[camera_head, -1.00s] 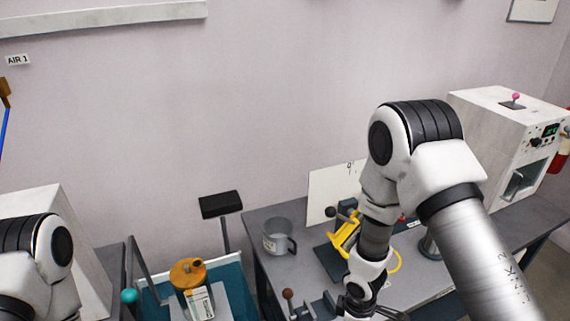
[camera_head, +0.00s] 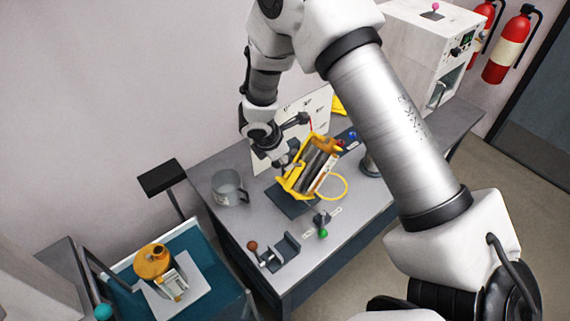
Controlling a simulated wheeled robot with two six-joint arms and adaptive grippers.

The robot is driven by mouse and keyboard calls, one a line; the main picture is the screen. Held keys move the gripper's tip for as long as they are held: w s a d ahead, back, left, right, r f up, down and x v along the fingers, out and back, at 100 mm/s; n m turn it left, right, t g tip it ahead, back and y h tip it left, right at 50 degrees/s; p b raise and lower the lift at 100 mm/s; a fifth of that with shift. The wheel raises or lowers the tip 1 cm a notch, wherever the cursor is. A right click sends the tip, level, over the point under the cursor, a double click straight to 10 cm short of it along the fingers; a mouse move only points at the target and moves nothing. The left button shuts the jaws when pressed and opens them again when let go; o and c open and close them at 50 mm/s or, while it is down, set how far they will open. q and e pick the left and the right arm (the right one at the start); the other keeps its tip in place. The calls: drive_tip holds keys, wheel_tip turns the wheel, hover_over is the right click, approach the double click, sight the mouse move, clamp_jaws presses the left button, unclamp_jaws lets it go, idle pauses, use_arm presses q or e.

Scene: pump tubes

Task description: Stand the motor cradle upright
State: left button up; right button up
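The motor cradle (camera_head: 296,183) is a yellow frame around a dark and silver ribbed cylinder. It is tilted, leaning to the right, above a dark flat pad (camera_head: 290,203) on the grey table. Whether its lower edge touches the pad is unclear. My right gripper (camera_head: 286,162) is at the upper left side of the cradle, against or very near the yellow frame. Its fingers are small and partly hidden, so I cannot see whether they are closed on it. My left gripper is not in view.
A grey mug (camera_head: 227,188) stands left of the cradle. A clamp-like fixture (camera_head: 275,252) and a green-knobbed part (camera_head: 322,225) lie in front. A white board (camera_head: 313,103) stands behind. An orange-topped unit (camera_head: 160,268) sits on a teal bench at left.

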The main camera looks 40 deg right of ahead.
sight(298, 164)
wheel_tip(298, 164, down, 2)
drive_tip(key=shift+w+f+b, duration=0.1)
drive_tip(key=shift+f+b, duration=0.1)
drive_tip(key=shift+b, duration=0.25)
drive_tip(key=shift+w+f, duration=0.15)
drive_tip(key=shift+f, duration=0.1)
drive_tip(key=shift+w+d+f, duration=0.1)
drive_tip(key=shift+w+f, duration=0.05)
drive_tip(key=shift+d, duration=0.3)
clamp_jaws()
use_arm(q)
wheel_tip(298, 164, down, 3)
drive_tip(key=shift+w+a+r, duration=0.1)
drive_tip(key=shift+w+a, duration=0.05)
